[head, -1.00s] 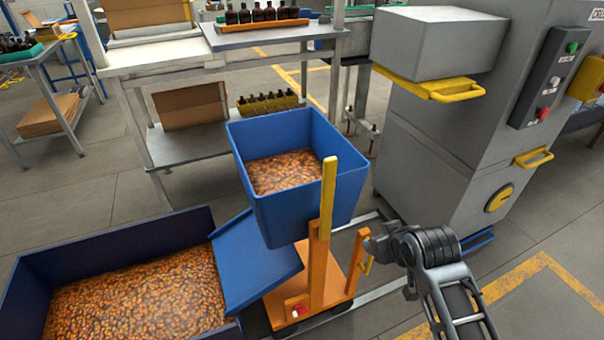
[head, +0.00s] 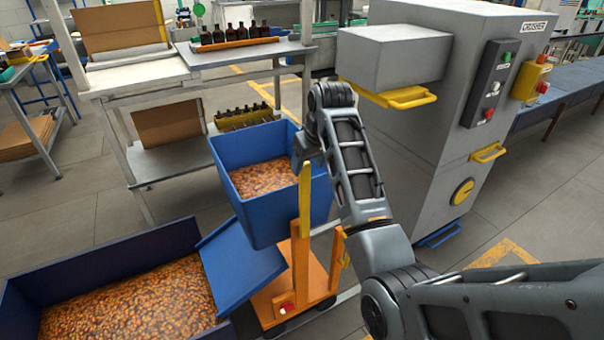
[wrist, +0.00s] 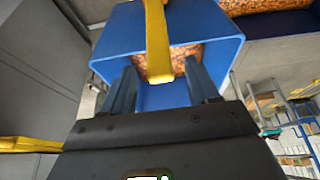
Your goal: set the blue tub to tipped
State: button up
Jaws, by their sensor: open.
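The blue tub (head: 262,215) stands upright on an orange tipping cart (head: 318,275), filled with amber pieces. A yellow lever (head: 305,200) rises along its near right side. In the wrist view the tub (wrist: 120,30) fills the upper middle, and the lever (wrist: 157,45) runs down between my fingers as seen there. My gripper (wrist: 161,88) is open, one finger on each side of the lever in that picture. I cannot tell whether the lever is truly between them or beyond them. In the head view my arm's upper links hide most of the gripper.
A blue chute (head: 240,268) slopes from the cart to a large blue bin (head: 100,255) of amber pieces at lower left. A grey crusher (head: 455,110) with yellow handles stands right of my arm. Shelving (head: 185,155) with bottles stands behind the tub.

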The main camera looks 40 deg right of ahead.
aim_at(306, 169)
jog(key=shift+x, duration=2.75)
jog(key=shift+c, duration=0.2)
grip_shut()
